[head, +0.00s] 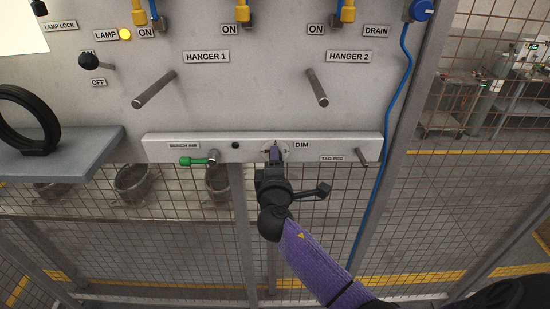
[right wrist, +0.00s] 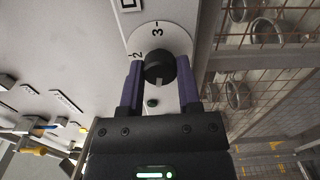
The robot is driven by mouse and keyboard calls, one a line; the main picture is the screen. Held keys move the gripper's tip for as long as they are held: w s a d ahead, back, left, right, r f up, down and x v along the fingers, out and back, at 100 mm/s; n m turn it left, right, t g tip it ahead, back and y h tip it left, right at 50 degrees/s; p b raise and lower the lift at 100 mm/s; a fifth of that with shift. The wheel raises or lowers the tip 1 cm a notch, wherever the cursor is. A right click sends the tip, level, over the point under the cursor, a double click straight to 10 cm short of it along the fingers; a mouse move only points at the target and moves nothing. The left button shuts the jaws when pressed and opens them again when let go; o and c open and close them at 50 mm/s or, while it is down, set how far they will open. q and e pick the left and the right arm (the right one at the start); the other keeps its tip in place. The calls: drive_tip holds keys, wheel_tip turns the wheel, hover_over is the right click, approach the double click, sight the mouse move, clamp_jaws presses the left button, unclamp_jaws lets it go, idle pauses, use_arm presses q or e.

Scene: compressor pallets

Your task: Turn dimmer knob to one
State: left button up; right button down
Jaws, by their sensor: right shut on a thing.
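The dimmer knob (right wrist: 158,66) is small, round and black, on a pale round dial plate (right wrist: 160,36) in the right wrist view. The dial shows the numbers 2 and 3; other marks are hidden by my gripper. A small pale line shows on the lower part of the knob, but which mark it points to I cannot tell. In the head view, the DIM label (head: 302,145) is just right of the dial. My right gripper (head: 274,153) is shut on the knob, with one purple finger on each side. My left gripper is out of view.
A green-handled valve (head: 194,161) is left of the dial on the same ledge, and a tag peg (head: 362,156) is to the right. Two hanger pegs (head: 154,90) (head: 317,88) jut out above. A grey shelf (head: 85,150) holds a black ring at left. A blue hose (head: 392,125) hangs at right.

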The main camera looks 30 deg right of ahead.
drive_tip(key=shift+n, duration=0.9)
drive_tip(key=shift+f, duration=0.1)
drive_tip(key=shift+c, duration=1.5)
unclamp_jaws()
drive_tip(key=b+v, duration=0.1)
drive_tip(key=v, duration=0.9)
